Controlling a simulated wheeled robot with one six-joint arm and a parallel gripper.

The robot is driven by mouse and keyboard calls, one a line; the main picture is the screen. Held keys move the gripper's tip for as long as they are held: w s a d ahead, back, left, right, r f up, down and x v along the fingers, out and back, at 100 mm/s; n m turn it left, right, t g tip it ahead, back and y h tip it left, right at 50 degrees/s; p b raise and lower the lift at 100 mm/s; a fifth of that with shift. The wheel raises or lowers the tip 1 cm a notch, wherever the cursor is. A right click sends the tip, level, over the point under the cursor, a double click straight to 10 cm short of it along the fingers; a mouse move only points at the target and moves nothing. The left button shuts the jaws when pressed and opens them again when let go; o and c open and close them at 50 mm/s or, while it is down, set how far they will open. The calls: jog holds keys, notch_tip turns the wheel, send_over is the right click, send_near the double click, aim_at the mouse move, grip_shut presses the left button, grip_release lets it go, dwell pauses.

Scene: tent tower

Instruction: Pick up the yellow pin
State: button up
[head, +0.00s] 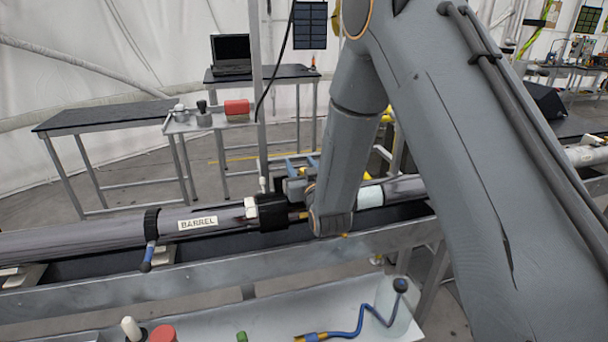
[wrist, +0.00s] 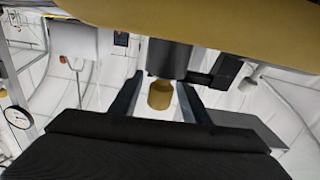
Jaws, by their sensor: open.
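In the wrist view a short brass-yellow cylinder (wrist: 160,95), which looks like the yellow pin, sticks out of a dark grey round part. My gripper (wrist: 157,88) is open, with one dark finger on each side of it. I cannot tell whether either finger touches it. In the head view my gripper is mostly hidden behind my arm, close to the black collar (head: 270,212) on the tube. A small brass-coloured bit (head: 298,215) shows between that collar and my arm.
The long grey tube labelled BARREL (head: 198,224) lies along a metal trough (head: 200,275). A blue-tipped handle (head: 146,258) hangs from its clamp. The lower tray (head: 270,320) holds a blue bent rod (head: 362,320) and a red cylinder (head: 163,333). Side tables (head: 105,115) stand behind.

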jog(key=shift+c, duration=0.2)
grip_shut()
jog(key=shift+w, duration=0.1)
jog(key=shift+r, duration=0.1)
